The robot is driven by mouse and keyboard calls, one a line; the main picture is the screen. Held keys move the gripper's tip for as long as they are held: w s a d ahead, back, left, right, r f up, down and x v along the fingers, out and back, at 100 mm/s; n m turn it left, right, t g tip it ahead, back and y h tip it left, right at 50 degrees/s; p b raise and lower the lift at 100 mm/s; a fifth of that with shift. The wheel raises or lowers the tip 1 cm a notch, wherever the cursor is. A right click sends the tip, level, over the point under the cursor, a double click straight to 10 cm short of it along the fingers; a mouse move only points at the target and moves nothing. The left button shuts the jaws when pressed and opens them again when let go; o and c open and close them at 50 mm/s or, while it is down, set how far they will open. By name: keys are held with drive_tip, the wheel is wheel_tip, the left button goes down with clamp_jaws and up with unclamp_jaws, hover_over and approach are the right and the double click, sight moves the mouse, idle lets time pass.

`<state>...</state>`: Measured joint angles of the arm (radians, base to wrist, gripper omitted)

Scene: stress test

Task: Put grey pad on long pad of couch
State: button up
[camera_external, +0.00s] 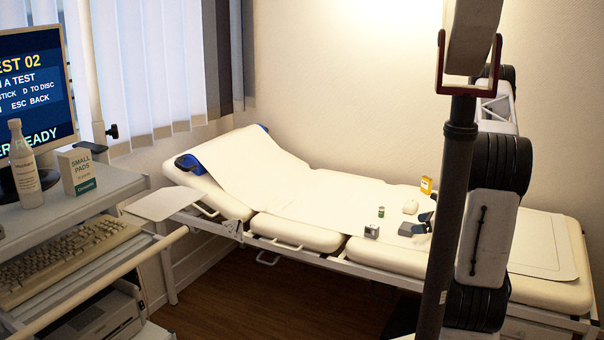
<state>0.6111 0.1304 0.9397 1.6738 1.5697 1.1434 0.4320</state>
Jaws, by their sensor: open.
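The couch (300,240) has cream pads and a white sheet (330,200) along its top. A small flat grey piece (408,230), possibly the grey pad, lies on the couch's middle part. A small grey block (371,231) stands to its left; which of the two is the grey pad I cannot tell for sure. A long cream pad (390,256) runs under these things toward the right, partly hidden by my arm. My gripper (426,221) is small and dark in view, open, just right of the flat grey piece and partly hidden behind a dark pole. It seems to hold nothing.
A small green can (381,212), a white mouse-like object (410,207) and a yellow box (426,186) stand near the grey pieces. A trolley with a keyboard (65,258), bottle (24,165) and pads box (77,171) is at left. The couch's left half is clear.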

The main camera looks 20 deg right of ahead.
drive_tip(key=shift+v, duration=3.75)
drive_tip(key=s+a+r+n+g+h, duration=0.1)
drive_tip(key=s+a+r+n+g, duration=0.3)
drive_tip(key=a+r+n, duration=0.5)
drive_tip(key=s+a+r+n+g+h, duration=0.1)
drive_tip(key=s+a+r+n+g, duration=0.35)
drive_tip(key=a+r, duration=0.85)
drive_tip(key=s+a+r+n+h, duration=0.4)
drive_tip(key=s+r+n, duration=0.2)
drive_tip(key=s, duration=0.5)
drive_tip(key=s+a+r+n+t+h, duration=0.1)
drive_tip(key=s+a+r+n+h, duration=0.2)
drive_tip(key=s+r+n, duration=0.4)
drive_tip(key=s+a, duration=0.1)
drive_tip(key=s, duration=0.3)
drive_tip(key=shift+a+r+h, duration=0.15)
drive_tip(key=shift+r+h, duration=0.2)
drive_tip(key=shift+h, duration=0.05)
